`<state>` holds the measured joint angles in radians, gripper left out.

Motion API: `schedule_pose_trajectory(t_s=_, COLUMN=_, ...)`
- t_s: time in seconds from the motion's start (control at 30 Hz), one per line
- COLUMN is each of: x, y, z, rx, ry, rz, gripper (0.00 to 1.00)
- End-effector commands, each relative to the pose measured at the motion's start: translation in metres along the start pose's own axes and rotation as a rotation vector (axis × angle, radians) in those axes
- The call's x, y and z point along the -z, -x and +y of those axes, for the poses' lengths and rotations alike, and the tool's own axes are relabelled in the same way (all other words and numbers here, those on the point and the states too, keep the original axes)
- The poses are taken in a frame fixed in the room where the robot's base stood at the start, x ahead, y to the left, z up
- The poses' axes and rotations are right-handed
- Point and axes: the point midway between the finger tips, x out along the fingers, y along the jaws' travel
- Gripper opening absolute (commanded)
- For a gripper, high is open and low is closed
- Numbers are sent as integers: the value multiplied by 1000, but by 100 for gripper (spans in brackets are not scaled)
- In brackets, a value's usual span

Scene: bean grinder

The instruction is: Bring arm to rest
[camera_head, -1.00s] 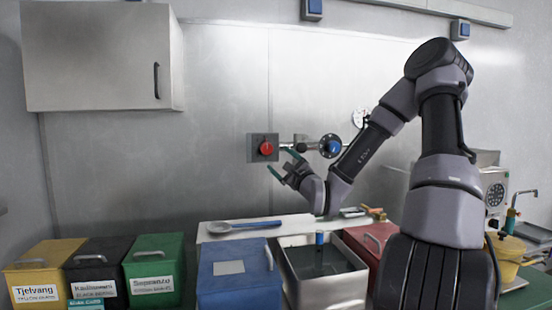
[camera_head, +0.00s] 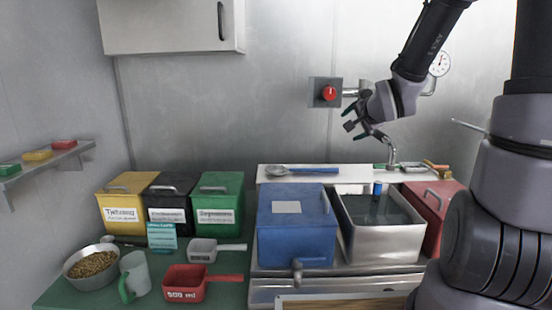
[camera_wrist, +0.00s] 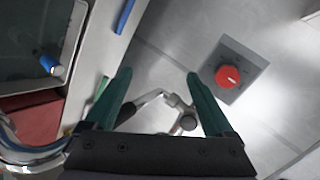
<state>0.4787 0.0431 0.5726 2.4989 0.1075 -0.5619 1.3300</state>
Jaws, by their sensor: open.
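My gripper (camera_head: 349,132) is raised in front of the steel wall, above the white shelf behind the metal basin. Its green fingers are apart and empty. They also show spread in the wrist view (camera_wrist: 158,85), with a metal pipe and valve fitting (camera_wrist: 178,108) visible between and beyond them. The red knob (camera_head: 329,94) on its grey plate is on the wall just left of and above the gripper in the head view. In the wrist view the red knob (camera_wrist: 227,76) is to the right of the fingers, and they appear apart from it.
A blue box (camera_head: 290,237), an open metal basin (camera_head: 384,246) and a red box (camera_head: 429,207) stand below my arm. Yellow (camera_head: 121,203), black (camera_head: 167,204) and green (camera_head: 217,204) bins are left. A bowl of beans (camera_head: 92,265) and a red scoop (camera_head: 186,283) lie front left.

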Motion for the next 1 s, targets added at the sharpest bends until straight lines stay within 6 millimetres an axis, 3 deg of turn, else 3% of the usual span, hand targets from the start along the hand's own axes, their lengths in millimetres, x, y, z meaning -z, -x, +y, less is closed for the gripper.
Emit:
schedule_pose_trajectory(t_s=0.27, x=13, y=109, z=-1, rx=-256, ry=377, rz=-18, gripper=88)
schedule_pose_trajectory(t_s=0.5, x=-6, y=216, z=8, rx=-325, ry=557, rz=-208, gripper=88)
schedule_pose_trajectory(t_s=0.6, x=-17, y=247, z=13, rx=-311, ry=602, rz=-291, gripper=88)
schedule_pose_trajectory(t_s=0.77, x=-26, y=273, z=18, rx=-289, ry=636, rz=-367, gripper=88)
schedule_pose_trajectory(t_s=1.0, x=-28, y=276, z=19, rx=-288, ry=641, rz=-381, gripper=88)
